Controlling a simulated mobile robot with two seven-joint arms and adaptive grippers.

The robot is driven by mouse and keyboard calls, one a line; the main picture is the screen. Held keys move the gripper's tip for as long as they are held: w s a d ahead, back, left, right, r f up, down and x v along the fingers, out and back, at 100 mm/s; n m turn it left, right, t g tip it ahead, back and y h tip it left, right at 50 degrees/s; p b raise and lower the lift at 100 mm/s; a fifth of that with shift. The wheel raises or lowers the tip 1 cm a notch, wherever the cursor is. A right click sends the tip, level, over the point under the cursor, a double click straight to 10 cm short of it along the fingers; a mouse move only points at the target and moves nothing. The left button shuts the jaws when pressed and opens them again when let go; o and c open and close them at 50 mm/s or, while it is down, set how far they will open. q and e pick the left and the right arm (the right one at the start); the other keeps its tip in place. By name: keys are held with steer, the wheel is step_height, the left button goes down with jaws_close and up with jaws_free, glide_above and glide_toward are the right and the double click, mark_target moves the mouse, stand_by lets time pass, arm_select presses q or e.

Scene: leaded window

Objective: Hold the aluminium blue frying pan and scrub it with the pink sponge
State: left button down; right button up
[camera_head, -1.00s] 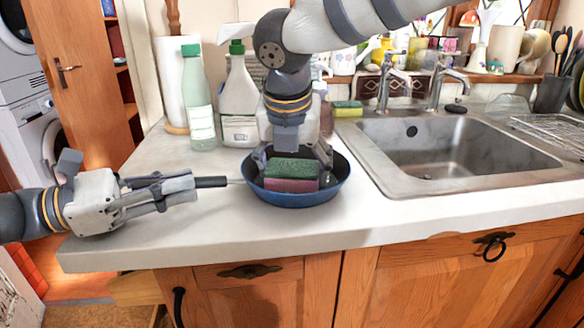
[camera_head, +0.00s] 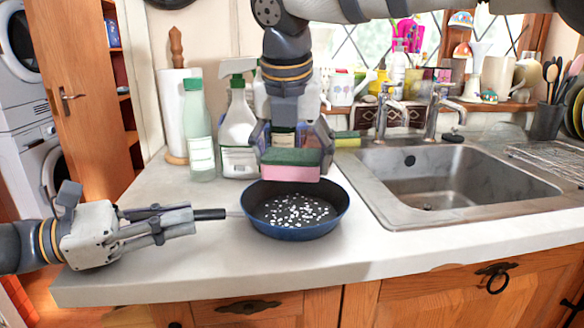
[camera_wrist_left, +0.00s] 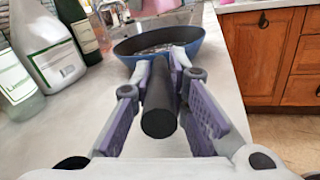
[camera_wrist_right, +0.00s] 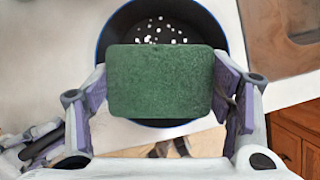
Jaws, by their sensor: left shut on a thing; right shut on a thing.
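The blue frying pan (camera_head: 293,230) sits upright on the counter, with white specks scattered over its dark inside. Its black handle (camera_head: 210,214) points left. My left gripper (camera_head: 192,222) is shut on that handle, which also shows between the fingers in the left wrist view (camera_wrist_left: 160,112). My right gripper (camera_head: 290,158) is shut on the pink sponge (camera_head: 290,173), which has a green top. The sponge is held above the far part of the pan, apart from its bottom. In the right wrist view the green side of the sponge (camera_wrist_right: 160,82) hides part of the pan (camera_wrist_right: 207,28).
A green-capped bottle (camera_head: 200,140), a spray bottle (camera_head: 238,130) and a paper roll (camera_head: 172,110) stand behind the pan. The sink (camera_head: 440,175) lies to the right. Another sponge (camera_head: 347,139) lies by the tap.

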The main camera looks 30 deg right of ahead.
arm_select(q)
steer(key=c, duration=1.5)
jaws_free()
steer(key=a, duration=1.1)
steer(key=shift+w+a, duration=0.15)
steer(key=shift+w, duration=0.05)
steer(key=shift+a, duration=0.4)
